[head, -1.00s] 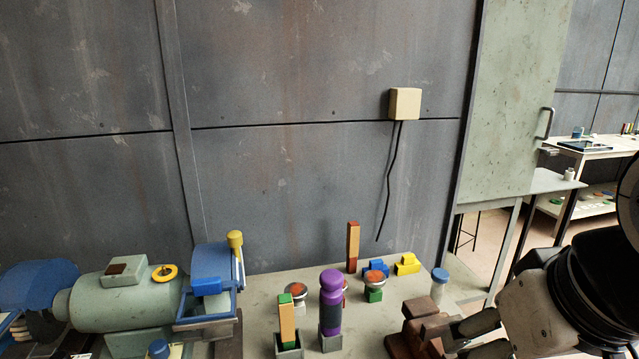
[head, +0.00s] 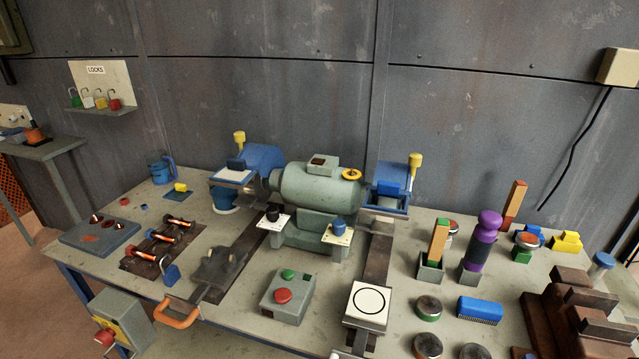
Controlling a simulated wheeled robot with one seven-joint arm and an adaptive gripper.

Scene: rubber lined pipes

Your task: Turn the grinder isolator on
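The bench grinder (head: 318,190) stands at the middle back of the bench, a green-grey motor with blue guards on both sides. A green-grey box with a red knob and a yellowish plate (head: 122,318) is at the bench's front left edge, low in the head view. It looks like the isolator, but its switch position is too small to read. A separate control box with a green and a red button (head: 288,294) sits on the bench in front of the grinder. My gripper is not in view.
The bench top (head: 165,206) is crowded. A vice-like tool with an orange handle (head: 182,310), a lock board (head: 101,88), a purple-handled tool (head: 482,240) and brown stepped blocks (head: 570,310) are around. Floor shows at the lower left.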

